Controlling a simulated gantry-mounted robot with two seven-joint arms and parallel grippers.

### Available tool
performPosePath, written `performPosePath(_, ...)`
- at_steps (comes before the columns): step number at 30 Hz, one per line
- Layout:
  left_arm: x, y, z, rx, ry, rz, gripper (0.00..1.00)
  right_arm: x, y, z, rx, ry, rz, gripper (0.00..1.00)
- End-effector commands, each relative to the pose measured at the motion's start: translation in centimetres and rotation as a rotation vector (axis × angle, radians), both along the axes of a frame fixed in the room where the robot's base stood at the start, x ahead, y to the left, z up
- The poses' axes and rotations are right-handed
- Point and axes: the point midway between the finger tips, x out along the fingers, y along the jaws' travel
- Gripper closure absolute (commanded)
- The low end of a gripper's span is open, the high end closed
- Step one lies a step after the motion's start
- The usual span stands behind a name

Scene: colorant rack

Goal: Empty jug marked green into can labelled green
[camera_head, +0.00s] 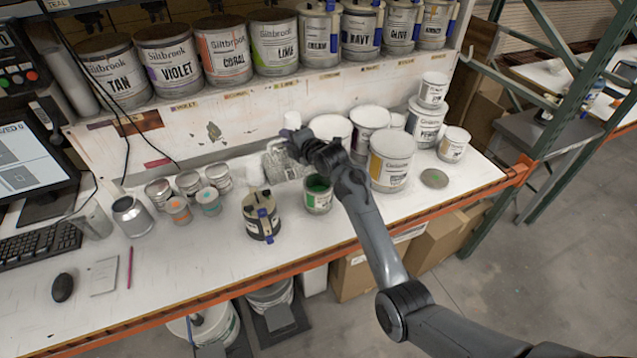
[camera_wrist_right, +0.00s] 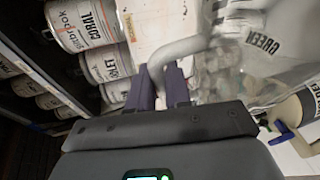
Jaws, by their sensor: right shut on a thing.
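A translucent jug (camera_head: 283,162) is at the back middle of the bench, partly behind my right gripper (camera_head: 290,140). In the right wrist view the jug (camera_wrist_right: 225,75) is clear plastic and bears the word GREEN. My right gripper (camera_wrist_right: 165,88) is shut on the jug's pale handle (camera_wrist_right: 178,52). An open can (camera_head: 318,200) with green paint inside stands upright on the bench, just right of and nearer than the jug. The head view does not show clearly whether the jug touches the bench. My left gripper is not in view.
Small cans (camera_head: 188,184) are farther left. White and yellow-labelled cans (camera_head: 390,165) crowd the right, with a loose lid (camera_head: 434,178). Shelf cans (camera_head: 222,55) line the back. The bench front is mostly clear.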

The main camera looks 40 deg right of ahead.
Motion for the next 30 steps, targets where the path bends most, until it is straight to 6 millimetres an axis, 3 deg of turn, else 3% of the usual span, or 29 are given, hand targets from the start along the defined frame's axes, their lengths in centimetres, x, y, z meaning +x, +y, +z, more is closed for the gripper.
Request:
performPosePath(13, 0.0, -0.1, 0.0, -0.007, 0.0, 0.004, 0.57, -0.2, -0.5, 0.0, 0.033, -0.013, 0.0, 1.0)
performPosePath(21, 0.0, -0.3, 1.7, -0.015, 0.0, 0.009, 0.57, 1.2, 3.4, 1.9, -0.154, 0.053, 0.002, 1.0)
performPosePath(30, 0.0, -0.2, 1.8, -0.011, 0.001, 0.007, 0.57, 1.5, 4.0, 1.9, -0.179, 0.063, 0.0, 1.0)
